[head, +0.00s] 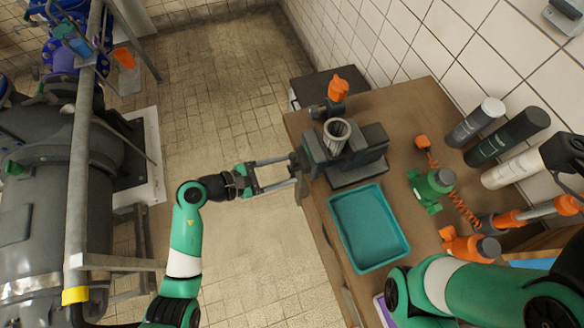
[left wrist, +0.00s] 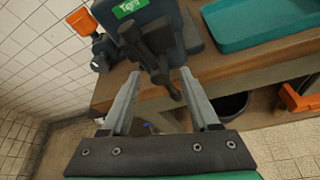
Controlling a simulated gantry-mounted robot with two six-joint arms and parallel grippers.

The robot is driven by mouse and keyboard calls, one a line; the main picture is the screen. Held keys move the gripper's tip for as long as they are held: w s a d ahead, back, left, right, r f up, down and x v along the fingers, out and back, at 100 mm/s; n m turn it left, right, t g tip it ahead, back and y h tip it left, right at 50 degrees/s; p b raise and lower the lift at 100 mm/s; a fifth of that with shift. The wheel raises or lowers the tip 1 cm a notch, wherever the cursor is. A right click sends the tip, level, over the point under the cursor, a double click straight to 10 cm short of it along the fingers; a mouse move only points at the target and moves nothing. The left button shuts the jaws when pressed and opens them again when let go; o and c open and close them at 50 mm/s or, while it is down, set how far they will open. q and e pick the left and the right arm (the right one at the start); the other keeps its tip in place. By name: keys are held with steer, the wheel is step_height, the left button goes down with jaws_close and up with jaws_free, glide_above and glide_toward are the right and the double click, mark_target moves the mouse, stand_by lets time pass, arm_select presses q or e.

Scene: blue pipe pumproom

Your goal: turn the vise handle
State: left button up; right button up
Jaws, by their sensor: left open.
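The dark grey vise (head: 358,160) is at the near-left edge of the wooden bench, with a ribbed metal cylinder (head: 337,135) upright at its top. In the left wrist view, the vise body (left wrist: 135,10) carries a label and its dark handle (left wrist: 157,66) sticks out toward me. My left gripper (head: 293,171) is open and reaches the vise from the left. In the wrist view, its fingertips (left wrist: 160,76) lie either side of the handle, apart from it as far as I can tell. My right arm shows at lower right; its gripper is out of view.
A teal tray (head: 334,210) lies beside the vise on the bench (head: 400,150). Bottles (head: 475,122), a green tool (head: 432,187) and orange tools (head: 470,247) fill the right side. An orange-topped item (head: 338,90) stands behind the vise.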

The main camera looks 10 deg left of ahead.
arm_select(q)
steer(key=shift+x, duration=1.4)
jaws_close()
